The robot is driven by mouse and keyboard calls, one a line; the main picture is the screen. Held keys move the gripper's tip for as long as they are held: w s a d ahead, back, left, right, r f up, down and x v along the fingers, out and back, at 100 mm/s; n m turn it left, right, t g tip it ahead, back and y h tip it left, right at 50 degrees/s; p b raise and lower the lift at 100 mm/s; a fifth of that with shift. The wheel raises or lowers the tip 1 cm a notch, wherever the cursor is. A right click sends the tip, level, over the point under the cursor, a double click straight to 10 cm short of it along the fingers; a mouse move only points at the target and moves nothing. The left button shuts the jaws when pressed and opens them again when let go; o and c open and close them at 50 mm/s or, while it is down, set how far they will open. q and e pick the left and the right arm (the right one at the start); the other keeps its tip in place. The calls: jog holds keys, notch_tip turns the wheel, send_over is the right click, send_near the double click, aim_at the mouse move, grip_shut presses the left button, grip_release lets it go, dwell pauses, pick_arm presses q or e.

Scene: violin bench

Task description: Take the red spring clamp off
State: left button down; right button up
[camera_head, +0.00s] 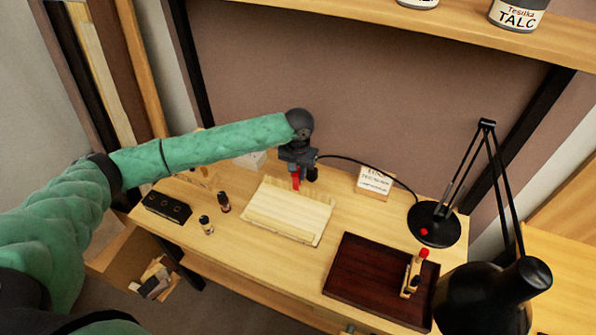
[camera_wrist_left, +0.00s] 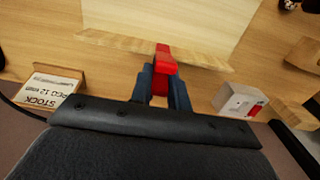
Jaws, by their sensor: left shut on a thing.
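The red spring clamp (camera_head: 296,181) is at the back edge of a pale wooden board (camera_head: 285,221) on the bench. In the left wrist view the clamp (camera_wrist_left: 163,62) sits over a thin wooden strip (camera_wrist_left: 120,43) along the board's edge. My left gripper (camera_head: 298,168) has its fingers on either side of the clamp's handle end and is shut on it; the fingers also show in the left wrist view (camera_wrist_left: 160,85). The clamp's jaws appear to be at the strip. My right gripper is not in view.
A dark red tray (camera_head: 350,287) holding an upright clamp with a red tip (camera_head: 413,273) is at the right. A black lamp (camera_head: 433,224) stands behind it. A sign card (camera_head: 375,183) is at the back.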

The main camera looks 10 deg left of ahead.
pick_arm(q)
jog(key=shift+r, duration=0.2)
dwell(0.3)
jog(key=shift+r+p, duration=1.2)
jog(key=shift+p, duration=0.15)
notch_tip(320, 180, up, 3)
jog(key=p, duration=0.2)
jog(key=shift+f+p, duration=0.2)
jog(key=shift+p, duration=0.1)
jog(key=shift+r, duration=2.2)
